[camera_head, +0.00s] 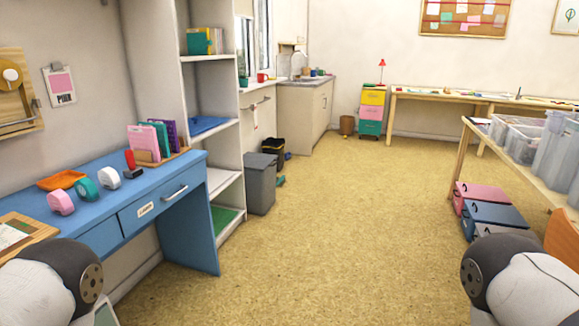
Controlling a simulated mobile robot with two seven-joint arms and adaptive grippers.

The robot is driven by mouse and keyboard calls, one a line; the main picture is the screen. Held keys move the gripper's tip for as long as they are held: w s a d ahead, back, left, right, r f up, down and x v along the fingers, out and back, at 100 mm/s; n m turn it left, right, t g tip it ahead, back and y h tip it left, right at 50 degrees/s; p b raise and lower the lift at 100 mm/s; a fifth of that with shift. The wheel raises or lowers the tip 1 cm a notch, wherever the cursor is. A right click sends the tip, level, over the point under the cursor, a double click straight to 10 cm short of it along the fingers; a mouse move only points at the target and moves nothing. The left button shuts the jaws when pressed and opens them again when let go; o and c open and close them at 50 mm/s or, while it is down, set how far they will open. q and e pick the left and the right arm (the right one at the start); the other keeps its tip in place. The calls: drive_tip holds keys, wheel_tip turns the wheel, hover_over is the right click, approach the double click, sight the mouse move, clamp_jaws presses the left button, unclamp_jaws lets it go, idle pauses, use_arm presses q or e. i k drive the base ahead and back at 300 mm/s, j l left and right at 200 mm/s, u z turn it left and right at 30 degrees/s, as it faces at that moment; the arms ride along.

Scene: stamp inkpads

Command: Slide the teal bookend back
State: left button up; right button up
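A teal upright piece (197,43), which looks like the bookend, stands at the left end of a short row of books (216,40). They are on an upper shelf (208,58) of the tall white shelf unit, left of centre. The piece is small here, and its base and the gap to the books are hard to make out. Rounded white and dark parts of my two arms show at the lower left and lower right corners. Neither of my grippers is in view, and both arms are far from the shelf.
A grey bin (260,185) stands beside the unit. A table with clear bins (523,143) is at right. The middle floor is clear.

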sight(197, 42)
drive_tip(key=i+l+z, duration=0.1)
drive_tip(key=i+l, duration=0.15)
drive_tip(key=i, duration=0.5)
drive_tip(key=i+l, duration=0.15)
drive_tip(key=i, duration=0.55)
drive_tip(key=i+l+z, duration=0.15)
drive_tip(key=i, duration=0.6)
